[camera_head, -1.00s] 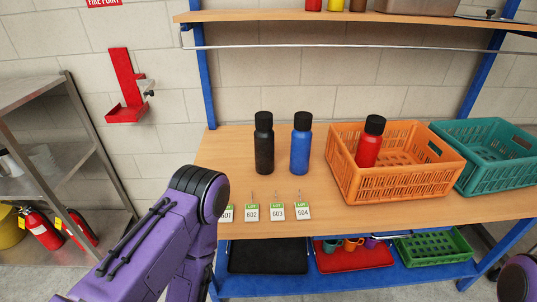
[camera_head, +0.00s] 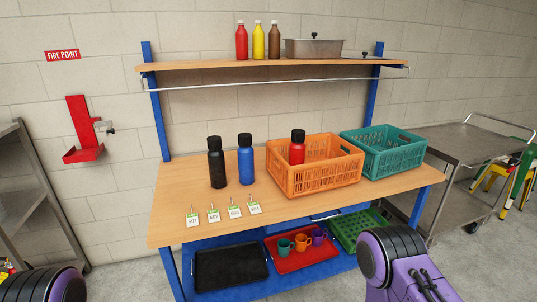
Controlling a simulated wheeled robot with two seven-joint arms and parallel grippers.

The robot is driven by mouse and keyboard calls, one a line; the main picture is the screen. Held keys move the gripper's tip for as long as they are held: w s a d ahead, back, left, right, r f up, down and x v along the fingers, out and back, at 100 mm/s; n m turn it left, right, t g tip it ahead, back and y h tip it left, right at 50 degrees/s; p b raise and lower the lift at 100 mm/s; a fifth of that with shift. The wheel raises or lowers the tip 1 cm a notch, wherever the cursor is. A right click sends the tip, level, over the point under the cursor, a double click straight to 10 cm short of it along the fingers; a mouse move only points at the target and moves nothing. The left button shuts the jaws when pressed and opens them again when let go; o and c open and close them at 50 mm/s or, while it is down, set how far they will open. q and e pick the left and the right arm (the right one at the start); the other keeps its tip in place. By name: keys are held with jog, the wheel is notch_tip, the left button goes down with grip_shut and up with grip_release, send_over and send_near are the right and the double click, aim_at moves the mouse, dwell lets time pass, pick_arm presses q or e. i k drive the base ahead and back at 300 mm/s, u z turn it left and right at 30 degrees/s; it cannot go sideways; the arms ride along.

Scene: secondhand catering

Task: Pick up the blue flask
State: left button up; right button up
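The blue flask (camera_head: 246,160) has a black cap and stands upright on the wooden bench (camera_head: 180,208). A black flask (camera_head: 217,163) stands just to its left, a small gap apart. A red flask (camera_head: 297,148) with a black cap stands in the orange crate (camera_head: 317,180) to the right. Only purple and black parts of my arms show, at the bottom left and bottom right corners, well short of the blue flask. Neither gripper is in the picture.
A teal crate (camera_head: 385,160) is at the right. An upper shelf (camera_head: 200,65) holds sauce bottles and a metal pan (camera_head: 314,48). A steel trolley (camera_head: 465,145) stands right of the bench.

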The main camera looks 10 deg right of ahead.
aim_at(245, 154)
jog(key=z, duration=0.6)
jog(key=i, duration=1.9)
jog(key=u, duration=0.15)
jog(key=k, duration=1.2)
jog(key=u, duration=0.1)
